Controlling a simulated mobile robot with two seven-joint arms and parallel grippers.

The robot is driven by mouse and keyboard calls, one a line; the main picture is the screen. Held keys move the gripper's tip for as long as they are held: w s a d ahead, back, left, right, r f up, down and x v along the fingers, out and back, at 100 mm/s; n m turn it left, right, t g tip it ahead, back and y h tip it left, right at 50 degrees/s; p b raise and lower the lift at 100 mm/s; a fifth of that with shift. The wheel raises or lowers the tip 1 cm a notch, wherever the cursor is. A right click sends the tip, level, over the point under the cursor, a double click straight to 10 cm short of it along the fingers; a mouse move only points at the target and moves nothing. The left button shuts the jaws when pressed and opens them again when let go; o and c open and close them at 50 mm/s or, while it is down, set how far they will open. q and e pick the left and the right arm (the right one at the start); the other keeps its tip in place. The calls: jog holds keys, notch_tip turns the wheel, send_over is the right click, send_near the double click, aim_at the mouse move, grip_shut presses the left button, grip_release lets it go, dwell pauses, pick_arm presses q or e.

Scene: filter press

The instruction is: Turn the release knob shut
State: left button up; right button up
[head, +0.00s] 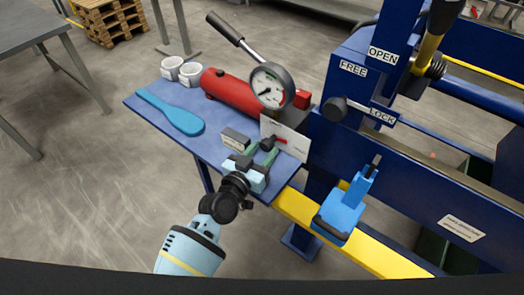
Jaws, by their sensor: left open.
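The release knob (267,144) appears to be the small black knob with a red bar, in front of a white label plate (288,140) at the pump's near end. My left gripper (259,156) reaches up from the bottom of the head view. Its two greenish fingers are apart, just below and left of the knob. I see nothing between them, and I cannot tell whether a finger touches the knob. The red pump cylinder (233,92) lies behind, with a round gauge (271,86) and a long lever (225,29). My right gripper is not in view.
The blue press frame (400,150) and yellow rail (375,259) stand to the right.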

pick_arm(q)
jog(key=v, duration=0.7)
jog(key=shift+s+a, duration=0.2)
jog(key=shift+s, duration=0.15)
